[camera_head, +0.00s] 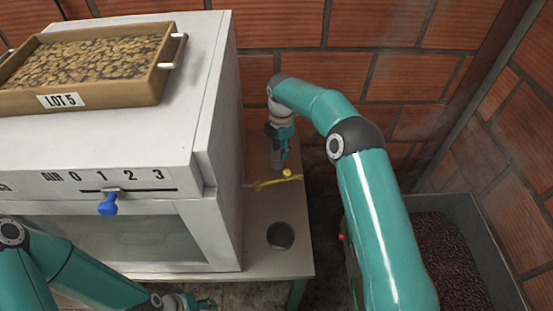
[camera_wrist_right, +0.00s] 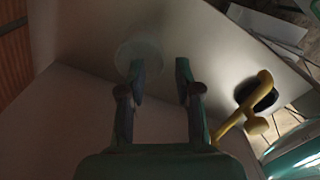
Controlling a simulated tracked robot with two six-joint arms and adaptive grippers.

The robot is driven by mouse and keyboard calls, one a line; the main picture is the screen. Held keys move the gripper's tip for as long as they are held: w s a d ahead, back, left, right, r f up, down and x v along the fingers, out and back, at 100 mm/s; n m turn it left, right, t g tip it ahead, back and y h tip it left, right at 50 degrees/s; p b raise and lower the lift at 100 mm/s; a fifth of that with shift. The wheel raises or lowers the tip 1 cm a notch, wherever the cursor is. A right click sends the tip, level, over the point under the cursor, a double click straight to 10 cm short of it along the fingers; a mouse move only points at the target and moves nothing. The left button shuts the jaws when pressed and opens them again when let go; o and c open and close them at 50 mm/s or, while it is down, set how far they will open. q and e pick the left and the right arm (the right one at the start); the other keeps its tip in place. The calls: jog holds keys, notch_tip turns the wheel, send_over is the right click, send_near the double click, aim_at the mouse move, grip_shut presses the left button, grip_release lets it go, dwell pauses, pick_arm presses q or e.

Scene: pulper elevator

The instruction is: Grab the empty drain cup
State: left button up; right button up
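A dark round cup (camera_head: 281,236) stands on the pale side table, its dark opening facing up; I cannot tell for sure what is inside. It also shows in the right wrist view as a dark round shape (camera_wrist_right: 262,98), partly behind the yellow tap (camera_wrist_right: 258,122). My right gripper (camera_head: 279,165) points down over the back of the table, behind the yellow tap (camera_head: 272,184) and away from the dark cup. Its fingers (camera_wrist_right: 162,75) are apart with nothing between them. A pale, translucent round thing (camera_wrist_right: 138,55) lies by the left fingertip. My left gripper (camera_head: 192,303) is at the bottom edge, partly cut off.
A white machine (camera_head: 222,150) with a blue slider knob (camera_head: 107,205) borders the table on the left. A tray marked LOT 5 (camera_head: 120,97) sits on it. A brick wall (camera_head: 400,60) is behind. A grey bin (camera_head: 470,210) of dark beans stands right.

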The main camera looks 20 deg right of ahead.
aim_at(281, 168)
jog(key=shift+s+f+p, duration=0.1)
jog(key=shift+f+p, duration=0.55)
jog(key=shift+f, duration=2.05)
grip_shut()
